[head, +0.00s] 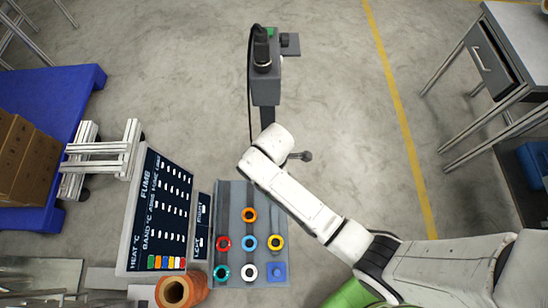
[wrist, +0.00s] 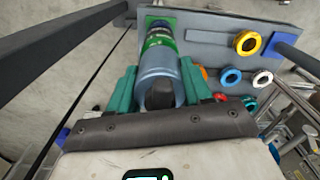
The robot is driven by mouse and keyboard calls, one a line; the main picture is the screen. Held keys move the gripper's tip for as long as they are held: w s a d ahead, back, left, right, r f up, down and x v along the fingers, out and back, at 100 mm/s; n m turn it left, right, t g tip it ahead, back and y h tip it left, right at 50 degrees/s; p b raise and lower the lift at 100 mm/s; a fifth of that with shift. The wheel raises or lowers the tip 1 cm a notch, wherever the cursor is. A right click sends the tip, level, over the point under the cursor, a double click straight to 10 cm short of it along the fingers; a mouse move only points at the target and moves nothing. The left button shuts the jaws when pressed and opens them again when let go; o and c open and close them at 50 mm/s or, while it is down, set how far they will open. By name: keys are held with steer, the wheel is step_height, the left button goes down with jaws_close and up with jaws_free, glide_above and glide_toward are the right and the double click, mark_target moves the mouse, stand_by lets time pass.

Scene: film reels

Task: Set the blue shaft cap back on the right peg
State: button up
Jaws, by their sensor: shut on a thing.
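My gripper (wrist: 160,82) has its teal fingers closed on either side of a pale blue hollow cylinder (wrist: 160,62), which looks like the blue shaft cap. Its open end faces the wrist camera. I cannot tell whether the cap touches or sits around these parts. In the head view my white arm reaches over the board, and I cannot make out the gripper or cap.
The grey board (head: 233,197) carries several coloured rings: orange (head: 249,214), red (head: 223,243), blue (head: 249,242), yellow (head: 276,243), teal (head: 221,272) and white (head: 249,272). A dark labelled panel (head: 160,215) stands to its left. Open floor (head: 340,90) lies beyond.

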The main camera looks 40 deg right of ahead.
steer(key=shift+f, duration=0.6)
stand_by(0.4)
steer(key=o, duration=1.3)
step_height(320, 180, up, 11)
steer(key=shift+f, duration=0.1)
stand_by(0.4)
steer(key=s+d+r+m, duration=0.1)
steer(key=s+d+m, duration=0.1)
steer(key=s+m, duration=0.3)
steer(key=s+d+r+m, duration=0.1)
steer(key=s+d+m, duration=0.2)
steer(key=s, duration=0.3)
steer(key=s+d+r+m+t, duration=0.1)
steer(key=s+d+m, duration=0.1)
steer(key=s+m, duration=0.3)
steer(key=shift+s+d+r+m, duration=0.25)
steer(key=shift+d+r+m, duration=0.15)
steer(key=shift+m, duration=0.4)
